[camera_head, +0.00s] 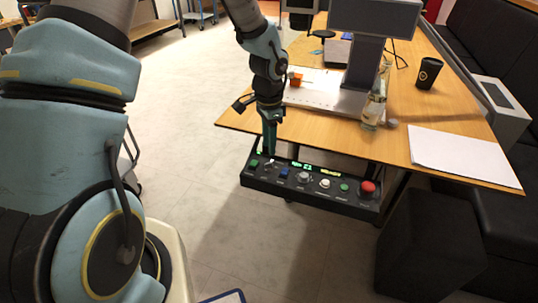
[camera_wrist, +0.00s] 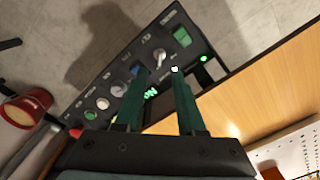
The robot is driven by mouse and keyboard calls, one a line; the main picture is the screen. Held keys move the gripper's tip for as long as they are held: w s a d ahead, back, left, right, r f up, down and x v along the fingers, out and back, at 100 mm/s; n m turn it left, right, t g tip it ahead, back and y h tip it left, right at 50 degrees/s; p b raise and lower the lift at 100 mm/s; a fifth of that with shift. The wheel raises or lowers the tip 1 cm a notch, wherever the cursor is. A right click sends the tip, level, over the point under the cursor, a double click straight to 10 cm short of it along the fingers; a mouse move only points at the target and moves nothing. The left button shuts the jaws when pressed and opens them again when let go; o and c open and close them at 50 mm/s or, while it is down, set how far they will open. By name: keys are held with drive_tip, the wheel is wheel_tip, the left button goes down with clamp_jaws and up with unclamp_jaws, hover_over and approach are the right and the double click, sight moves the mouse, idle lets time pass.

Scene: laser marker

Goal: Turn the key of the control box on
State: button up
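The black control box (camera_head: 300,193) is mounted at the front edge of the wooden table; it also shows in the wrist view (camera_wrist: 205,57). The silver key (camera_wrist: 158,56) sits on its panel between a green square button (camera_wrist: 182,37) and a blue button (camera_wrist: 137,70). My gripper (camera_wrist: 160,75) is open, with its two green fingers apart and nothing between them. In the wrist view the key lies just beyond the gap between the fingertips. In the head view my gripper (camera_head: 269,150) points down over the left end of the box, near the key. Whether the fingers touch anything cannot be told.
A red emergency button (camera_head: 368,188) stands at the box's right end, beyond a knob (camera_head: 303,178). The table (camera_head: 400,140) carries the marker machine (camera_head: 365,62), a bottle (camera_head: 374,108), a black cup (camera_head: 428,73) and white paper (camera_head: 464,158). Floor left of the box is clear.

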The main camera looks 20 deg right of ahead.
drive_tip(key=shift+r, duration=2.2)
